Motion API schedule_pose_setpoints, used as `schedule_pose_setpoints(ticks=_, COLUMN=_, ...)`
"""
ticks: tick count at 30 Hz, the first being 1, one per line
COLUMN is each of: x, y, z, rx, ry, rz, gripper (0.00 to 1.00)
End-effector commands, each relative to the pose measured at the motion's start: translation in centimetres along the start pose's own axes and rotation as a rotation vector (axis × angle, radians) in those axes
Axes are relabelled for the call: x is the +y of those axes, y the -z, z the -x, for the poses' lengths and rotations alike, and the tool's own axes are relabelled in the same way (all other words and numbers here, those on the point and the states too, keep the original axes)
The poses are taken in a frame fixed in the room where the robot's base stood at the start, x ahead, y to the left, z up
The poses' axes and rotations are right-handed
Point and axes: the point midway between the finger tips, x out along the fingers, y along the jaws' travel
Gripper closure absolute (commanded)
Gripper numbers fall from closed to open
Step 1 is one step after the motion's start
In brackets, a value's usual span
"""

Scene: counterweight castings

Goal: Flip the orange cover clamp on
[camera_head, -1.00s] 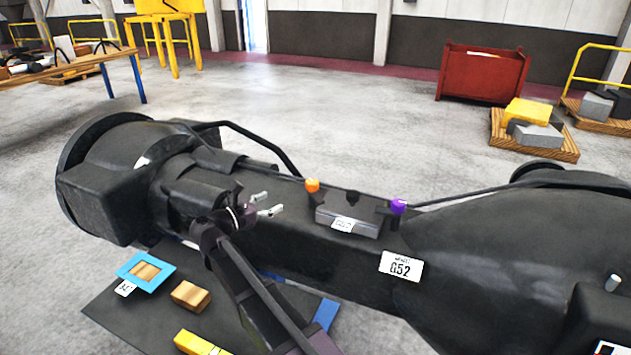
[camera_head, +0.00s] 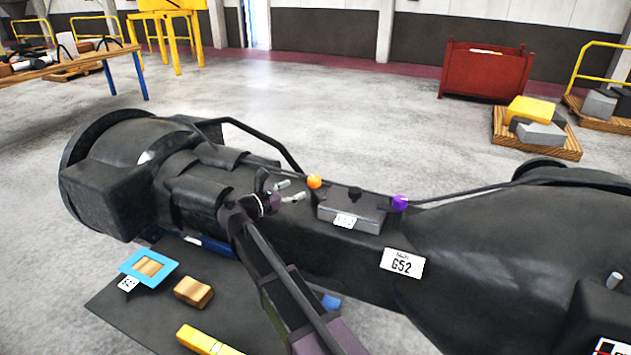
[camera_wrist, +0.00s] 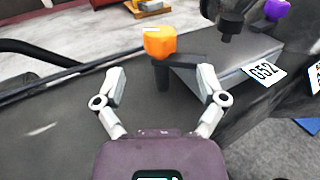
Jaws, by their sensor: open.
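The orange cover clamp (camera_head: 315,181) is a small orange knob at the left end of a grey box (camera_head: 350,213) on the dark casting. In the wrist view the orange knob (camera_wrist: 160,42) sits on a dark post and arm, just beyond the fingertips and roughly centred between them. My gripper (camera_head: 288,190) is open and empty, a little left of the clamp in the head view. In the wrist view its two light fingers (camera_wrist: 160,85) are spread apart, with a gap to the knob. Contact with the post cannot be told.
A purple knob (camera_head: 400,203) is at the box's right end, with a black knob (camera_head: 354,192) between. A dark rod or hose runs along behind the box.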

Motion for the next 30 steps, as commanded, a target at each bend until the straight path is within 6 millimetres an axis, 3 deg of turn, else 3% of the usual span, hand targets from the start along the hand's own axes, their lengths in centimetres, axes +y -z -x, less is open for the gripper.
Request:
schedule_pose_setpoints(ticks=7, x=0.0, y=0.0, z=-3.9, rx=0.0, ry=0.003, rz=0.0, gripper=0.1)
schedule_pose_setpoints(ticks=15, x=0.0, y=0.0, z=-6.7, rx=0.0, ry=0.002, rz=0.0, gripper=0.1)
schedule_pose_setpoints(ticks=29, x=-0.1, y=0.0, z=-7.5, rx=0.0, ry=0.002, rz=0.0, gripper=0.1)
schedule_pose_setpoints(ticks=30, x=-0.1, y=0.0, z=-7.5, rx=0.0, ry=0.002, rz=0.0, gripper=0.16)
